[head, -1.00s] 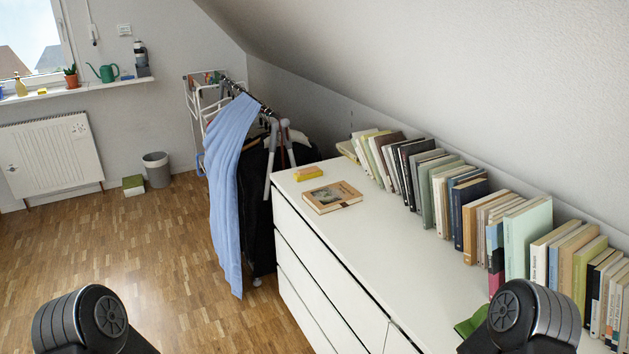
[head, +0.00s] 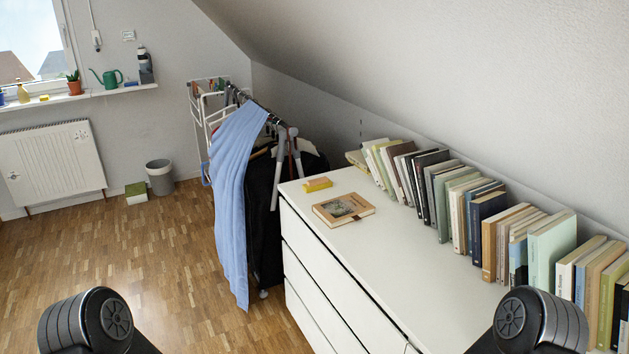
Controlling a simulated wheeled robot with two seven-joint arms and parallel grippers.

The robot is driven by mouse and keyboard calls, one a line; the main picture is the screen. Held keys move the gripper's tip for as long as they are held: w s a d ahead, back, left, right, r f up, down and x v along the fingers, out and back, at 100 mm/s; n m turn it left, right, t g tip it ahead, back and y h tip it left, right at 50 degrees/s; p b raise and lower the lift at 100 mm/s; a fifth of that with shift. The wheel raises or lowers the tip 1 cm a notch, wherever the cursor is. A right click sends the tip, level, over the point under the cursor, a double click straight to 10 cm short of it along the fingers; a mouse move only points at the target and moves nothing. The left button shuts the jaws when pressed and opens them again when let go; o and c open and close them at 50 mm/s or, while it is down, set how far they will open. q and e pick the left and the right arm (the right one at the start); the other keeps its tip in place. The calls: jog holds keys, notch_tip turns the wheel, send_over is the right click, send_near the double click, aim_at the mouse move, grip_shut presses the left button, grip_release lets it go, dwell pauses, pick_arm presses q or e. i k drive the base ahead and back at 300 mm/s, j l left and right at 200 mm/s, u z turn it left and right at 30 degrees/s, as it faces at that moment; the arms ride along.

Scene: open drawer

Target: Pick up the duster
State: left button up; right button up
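I cannot make out a duster for certain in the head view. A small yellow and orange block (head: 317,185), perhaps a sponge, lies on the far end of the white dresser (head: 385,262). Neither of my grippers is in view; only dark rounded parts of my arms show at the lower left and lower right. No drawer front on the visible side of the dresser looks open.
A row of upright books (head: 480,215) lines the wall side of the dresser. A clothes rack with a blue cloth (head: 238,200) stands beyond it. A grey bin (head: 160,177), a green box (head: 136,193) and a radiator (head: 52,162) are by the far wall. The wooden floor (head: 150,260) at left is clear.

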aim_at(321, 183)
jog(key=i+j, duration=0.45)
jog(key=i+j+z, duration=0.1)
jog(key=i+j, duration=0.35)
jog(key=i+j+z, duration=0.1)
jog(key=i+j, duration=0.75)
jog(key=j, duration=0.15)
jog(key=i+j+z, duration=0.1)
jog(key=i+j, duration=0.3)
jog(key=j, duration=0.15)
jog(key=i+j, duration=0.4)
jog(key=j, duration=0.15)
jog(key=z, duration=0.05)
